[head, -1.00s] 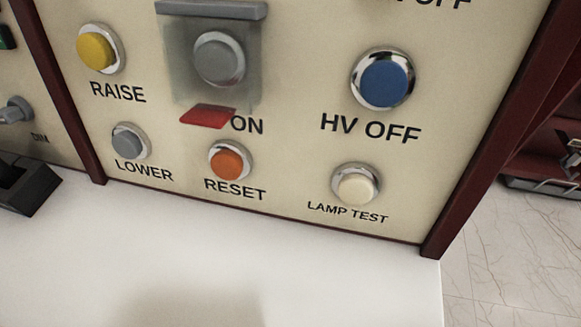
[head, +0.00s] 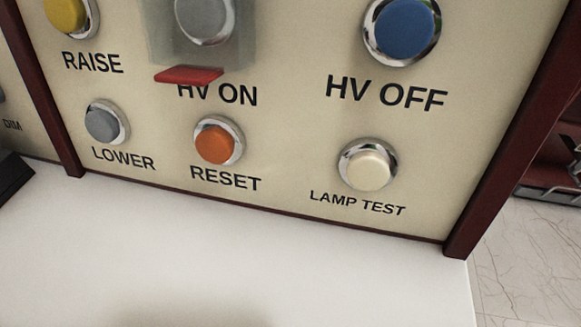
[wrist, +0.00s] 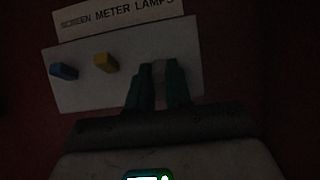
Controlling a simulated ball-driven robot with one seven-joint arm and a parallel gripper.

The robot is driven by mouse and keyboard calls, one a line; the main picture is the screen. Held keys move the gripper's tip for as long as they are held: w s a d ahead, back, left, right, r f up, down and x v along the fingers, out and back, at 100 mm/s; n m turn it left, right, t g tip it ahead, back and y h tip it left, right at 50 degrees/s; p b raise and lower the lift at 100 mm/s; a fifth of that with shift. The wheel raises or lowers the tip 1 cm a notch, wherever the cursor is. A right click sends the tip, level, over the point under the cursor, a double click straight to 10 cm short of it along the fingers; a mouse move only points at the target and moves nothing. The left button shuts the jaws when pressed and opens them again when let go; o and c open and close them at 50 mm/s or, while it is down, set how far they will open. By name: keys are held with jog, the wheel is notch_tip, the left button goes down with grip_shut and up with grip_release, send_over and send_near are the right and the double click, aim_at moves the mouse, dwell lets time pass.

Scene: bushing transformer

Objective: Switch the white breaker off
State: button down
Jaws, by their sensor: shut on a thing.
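In the dark wrist view, a pale panel (wrist: 90,95) carries a row of small breakers. The white breaker (wrist: 159,70) sits on the right of the row. My gripper (wrist: 160,80) is shut on it, with one dark green finger on each side. The fingers hide much of the breaker, and I cannot tell which way its lever is set. The head view shows neither the breaker nor my gripper.
Left of the white breaker are a yellow breaker (wrist: 105,62) and a blue breaker (wrist: 63,71). A label (wrist: 118,16) is above. The head view shows a button panel (head: 290,160) above a clear white surface (head: 250,260).

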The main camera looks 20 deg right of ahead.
jog(key=shift+d+f, duration=0.1)
jog(key=shift+f, duration=0.05)
jog(key=c, duration=1)
grip_release()
jog(key=shift+c, duration=0.2)
jog(key=p+v, duration=0.1)
jog(key=v, duration=0.9)
jog(key=shift+s+a+f, duration=0.2)
jog(key=shift+s+a, duration=0.05)
